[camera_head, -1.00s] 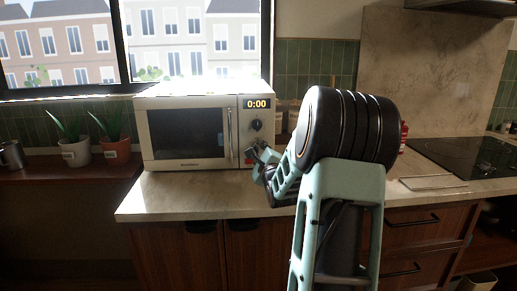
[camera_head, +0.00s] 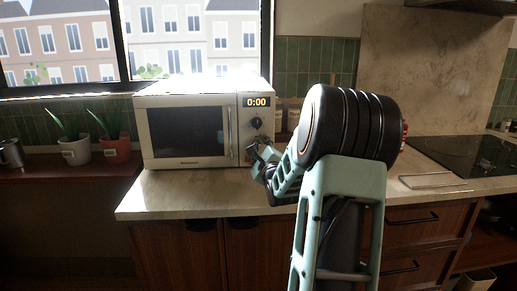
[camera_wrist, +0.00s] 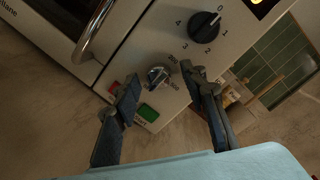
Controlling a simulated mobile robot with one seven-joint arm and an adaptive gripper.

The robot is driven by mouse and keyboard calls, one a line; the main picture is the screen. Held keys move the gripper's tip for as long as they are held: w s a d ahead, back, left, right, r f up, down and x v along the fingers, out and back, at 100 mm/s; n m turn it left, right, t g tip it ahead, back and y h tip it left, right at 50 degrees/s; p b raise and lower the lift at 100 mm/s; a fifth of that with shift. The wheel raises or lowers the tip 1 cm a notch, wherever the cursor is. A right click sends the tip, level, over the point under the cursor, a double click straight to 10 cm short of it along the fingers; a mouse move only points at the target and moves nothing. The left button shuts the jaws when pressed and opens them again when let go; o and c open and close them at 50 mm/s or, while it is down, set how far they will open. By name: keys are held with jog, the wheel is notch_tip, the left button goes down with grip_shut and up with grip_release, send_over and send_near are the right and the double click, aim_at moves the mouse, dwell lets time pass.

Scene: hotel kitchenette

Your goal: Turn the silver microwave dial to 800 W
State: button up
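The white microwave (camera_head: 190,133) stands on the counter with its control panel on the right. In the wrist view the silver dial (camera_wrist: 157,76) sits low on that panel, below a larger black dial (camera_wrist: 203,26). Small power figures are printed beside the silver dial; its setting is too small to read for certain. My gripper (camera_wrist: 160,79) is open, with one fingertip on each side of the silver dial and visible gaps between. In the head view my gripper (camera_head: 254,152) is at the lower panel and hides the silver dial.
A red button (camera_wrist: 114,88) and a green button (camera_wrist: 148,112) lie close to my left finger. The vertical door handle (camera_head: 230,134) is left of the panel. The display (camera_head: 256,102) reads 0:00. Jars stand right of the microwave, and potted plants (camera_head: 115,145) stand left.

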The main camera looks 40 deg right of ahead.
jog(key=v, duration=1.2)
dwell(0.4)
